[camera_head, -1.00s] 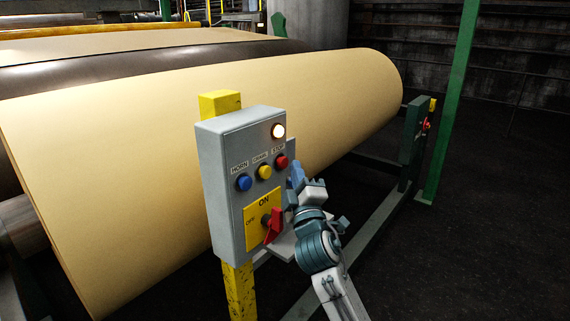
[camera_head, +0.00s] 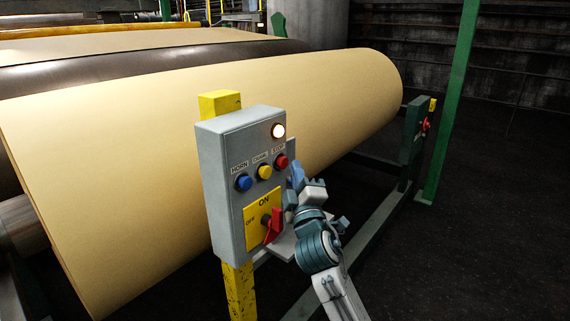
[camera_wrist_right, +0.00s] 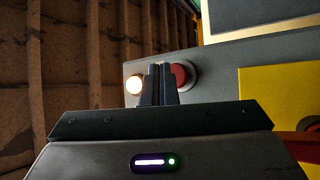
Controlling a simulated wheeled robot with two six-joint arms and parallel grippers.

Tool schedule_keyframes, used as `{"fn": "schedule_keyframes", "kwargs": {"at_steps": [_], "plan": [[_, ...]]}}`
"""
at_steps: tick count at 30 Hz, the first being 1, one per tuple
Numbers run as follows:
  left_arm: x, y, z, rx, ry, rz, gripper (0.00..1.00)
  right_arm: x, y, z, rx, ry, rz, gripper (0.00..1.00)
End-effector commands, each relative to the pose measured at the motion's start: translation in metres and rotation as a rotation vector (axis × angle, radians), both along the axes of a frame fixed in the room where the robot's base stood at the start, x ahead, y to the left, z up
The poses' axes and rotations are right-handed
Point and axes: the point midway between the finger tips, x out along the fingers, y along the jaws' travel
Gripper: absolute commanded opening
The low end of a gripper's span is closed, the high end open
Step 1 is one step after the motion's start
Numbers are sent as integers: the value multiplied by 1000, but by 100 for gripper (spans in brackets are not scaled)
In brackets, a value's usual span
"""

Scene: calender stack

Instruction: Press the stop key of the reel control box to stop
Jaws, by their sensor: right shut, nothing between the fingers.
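The grey reel control box (camera_head: 222,170) stands on a yellow post. Its red stop key (camera_head: 281,161) is at the right end of the row, under the STOP label, beside the yellow key (camera_head: 264,172) and the blue horn key (camera_head: 243,182). A lamp (camera_head: 278,130) glows above. My right gripper (camera_head: 294,174) is shut and empty, just below and right of the stop key. In the right wrist view the shut fingertips (camera_wrist_right: 161,84) overlap the left part of the red stop key (camera_wrist_right: 183,75); I cannot tell whether they touch. My left gripper is out of view.
A red rotary switch (camera_head: 273,226) on a yellow ON/OFF plate sits low on the box, close to my right gripper. A large tan paper roll (camera_head: 330,95) lies behind the box. A green post (camera_head: 455,110) stands at the right. The dark floor is clear there.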

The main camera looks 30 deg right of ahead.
Motion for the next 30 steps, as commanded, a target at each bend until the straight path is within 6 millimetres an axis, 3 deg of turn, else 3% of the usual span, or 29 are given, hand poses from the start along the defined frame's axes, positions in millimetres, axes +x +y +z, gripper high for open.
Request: {"fn": "schedule_keyframes", "kwargs": {"at_steps": [30], "plan": [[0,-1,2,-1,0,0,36,10,4,0,0,0,0,0]]}}
